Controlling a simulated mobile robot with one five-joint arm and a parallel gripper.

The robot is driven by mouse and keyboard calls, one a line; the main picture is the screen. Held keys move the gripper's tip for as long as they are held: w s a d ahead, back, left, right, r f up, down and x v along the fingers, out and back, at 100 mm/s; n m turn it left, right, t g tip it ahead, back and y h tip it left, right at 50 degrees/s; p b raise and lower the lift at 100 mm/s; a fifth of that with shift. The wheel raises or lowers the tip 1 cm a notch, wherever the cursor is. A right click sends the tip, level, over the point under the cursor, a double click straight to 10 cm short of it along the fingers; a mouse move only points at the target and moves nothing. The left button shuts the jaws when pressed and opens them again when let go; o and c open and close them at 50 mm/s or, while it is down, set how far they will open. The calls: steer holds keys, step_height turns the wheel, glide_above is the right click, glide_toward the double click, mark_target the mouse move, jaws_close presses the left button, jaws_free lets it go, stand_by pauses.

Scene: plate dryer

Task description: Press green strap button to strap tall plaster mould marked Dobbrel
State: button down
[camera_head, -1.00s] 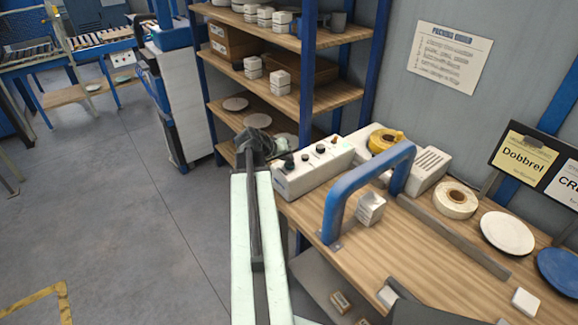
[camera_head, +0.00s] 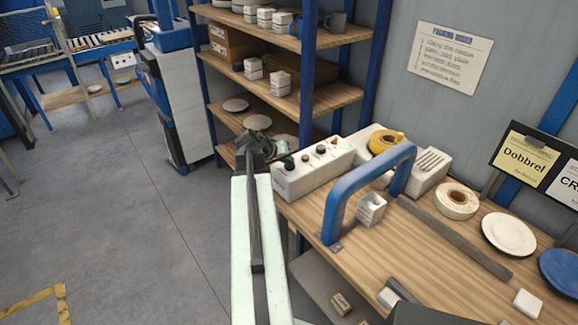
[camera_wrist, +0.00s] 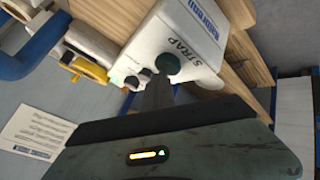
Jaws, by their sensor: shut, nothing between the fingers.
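The white control box (camera_head: 313,168) stands at the left end of the bench with a green button on top (camera_head: 289,163). In the wrist view the green button (camera_wrist: 168,63) sits beside the word STRAP. My gripper (camera_wrist: 158,80) is shut and empty, its dark fingertips close below the button in that view; I cannot tell whether they touch it. In the head view my gripper (camera_head: 262,146) is at the box's left end. A white plaster block (camera_head: 371,208) stands under the blue arch (camera_head: 367,185); I cannot read a mark on it.
A yellow tape roll (camera_head: 384,141) lies on a white machine behind the arch. A white tape roll (camera_head: 457,200) and plates (camera_head: 508,234) lie to the right. A yellow card (camera_head: 525,153) reads Dobbrel. Shelves (camera_head: 285,92) stand behind; open floor lies left.

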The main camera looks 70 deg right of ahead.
mark_target(288, 166)
steer(key=shift+f, duration=0.2)
stand_by(0.4)
steer(key=shift+r+p, duration=0.85)
steer(key=shift+r, duration=0.15)
step_height(288, 166, up, 5)
steer(key=p, duration=0.5)
stand_by(0.3)
